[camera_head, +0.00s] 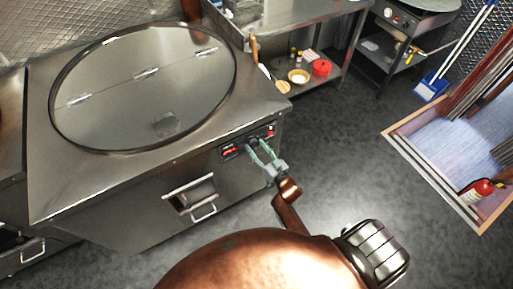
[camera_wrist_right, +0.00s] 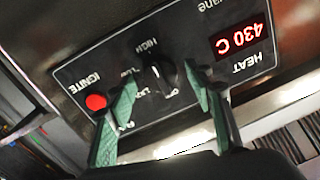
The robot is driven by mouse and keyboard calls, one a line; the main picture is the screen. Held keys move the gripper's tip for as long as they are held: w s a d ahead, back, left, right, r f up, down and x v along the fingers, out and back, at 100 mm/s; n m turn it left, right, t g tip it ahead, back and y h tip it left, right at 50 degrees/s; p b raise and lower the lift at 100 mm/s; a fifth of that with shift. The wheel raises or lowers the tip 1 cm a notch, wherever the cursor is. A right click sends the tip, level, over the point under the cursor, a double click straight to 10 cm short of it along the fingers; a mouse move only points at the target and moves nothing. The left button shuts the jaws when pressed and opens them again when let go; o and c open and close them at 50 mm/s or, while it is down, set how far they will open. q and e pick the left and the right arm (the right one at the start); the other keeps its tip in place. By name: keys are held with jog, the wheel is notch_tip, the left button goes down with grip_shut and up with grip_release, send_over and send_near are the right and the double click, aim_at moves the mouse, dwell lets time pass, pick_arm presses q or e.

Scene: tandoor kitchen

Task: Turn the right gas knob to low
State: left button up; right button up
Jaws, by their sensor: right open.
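The gas knob (camera_wrist_right: 162,74) is black and sits on a dark control panel (camera_wrist_right: 125,62) in the right wrist view. Lettering around it includes HIGH and LOW, seen tilted. I cannot tell clearly where the knob points. My right gripper (camera_wrist_right: 159,78) is open, with one green finger on each side of the knob. Gaps show between the fingers and the knob; I cannot tell its exact depth from the panel. In the head view my right gripper (camera_head: 258,147) is at the panel on the steel tandoor's front, and the knob is not distinct. My left gripper is not in view.
On the panel are a red IGNITE button (camera_wrist_right: 96,102) and a red display (camera_wrist_right: 241,38) reading 430 C. The tandoor has a round lid (camera_head: 190,75) and a front handle recess (camera_head: 190,194). Free grey floor (camera_head: 345,150) lies to the right. A fire extinguisher (camera_head: 478,189) stands far right.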

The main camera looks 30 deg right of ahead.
jog(key=shift+c, duration=0.7)
jog(key=c, duration=1)
jog(key=shift+n, duration=0.4)
jog(key=n, duration=1)
jog(key=shift+a+n+g+h+p, duration=0.15)
jog(key=shift+n+g+h+p, duration=0.15)
jog(key=shift+g, duration=0.1)
jog(key=o, duration=1.1)
jog(key=shift+r, duration=0.1)
